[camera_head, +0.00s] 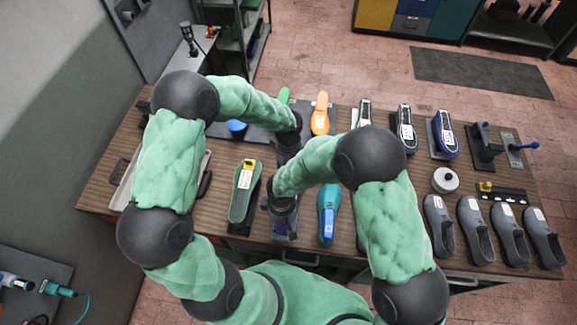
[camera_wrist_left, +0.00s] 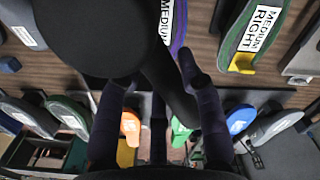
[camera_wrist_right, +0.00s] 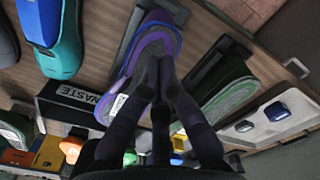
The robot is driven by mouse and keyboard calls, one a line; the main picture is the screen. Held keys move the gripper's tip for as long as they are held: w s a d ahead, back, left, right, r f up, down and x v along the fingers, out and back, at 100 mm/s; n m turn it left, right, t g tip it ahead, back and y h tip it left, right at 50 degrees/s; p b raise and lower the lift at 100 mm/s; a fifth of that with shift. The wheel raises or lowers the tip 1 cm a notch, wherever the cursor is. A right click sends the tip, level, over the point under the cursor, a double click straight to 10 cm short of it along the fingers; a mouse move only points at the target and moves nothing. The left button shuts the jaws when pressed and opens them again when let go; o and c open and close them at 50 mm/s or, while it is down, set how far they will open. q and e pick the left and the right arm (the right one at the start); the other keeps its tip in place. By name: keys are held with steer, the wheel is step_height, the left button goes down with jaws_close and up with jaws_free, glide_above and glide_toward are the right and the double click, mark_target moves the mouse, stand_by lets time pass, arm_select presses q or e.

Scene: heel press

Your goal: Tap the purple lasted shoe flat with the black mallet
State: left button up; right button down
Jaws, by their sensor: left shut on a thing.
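The purple lasted shoe (camera_wrist_right: 160,25) shows beneath my right gripper in the right wrist view, sole up. Its purple edge and a MEDIUM label also show in the left wrist view (camera_wrist_left: 178,28). In the head view my arms mostly hide it. The black mallet (camera_wrist_left: 75,38) fills the upper left of the left wrist view, its dark handle running down to the right. My left gripper (camera_head: 290,135) is shut on the mallet and is beyond my right gripper. My right gripper (camera_head: 282,203) has its fingertips together at the purple shoe (camera_wrist_right: 157,62); whether they press it is unclear.
A green shoe (camera_head: 243,200) stands left of the purple one, a teal shoe (camera_head: 328,205) right. An orange shoe (camera_head: 320,112) is behind. Several grey shoes (camera_head: 475,225) and a round white pot (camera_head: 445,180) are at the right. A pale tray (camera_head: 127,180) lies left.

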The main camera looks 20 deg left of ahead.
mark_target(283, 225)
steer(key=shift+f, duration=1.25)
steer(key=shift+f, duration=1)
stand_by(1.0)
steer(key=shift+s+d+f, duration=0.1)
steer(key=shift+f, duration=0.05)
stand_by(0.9)
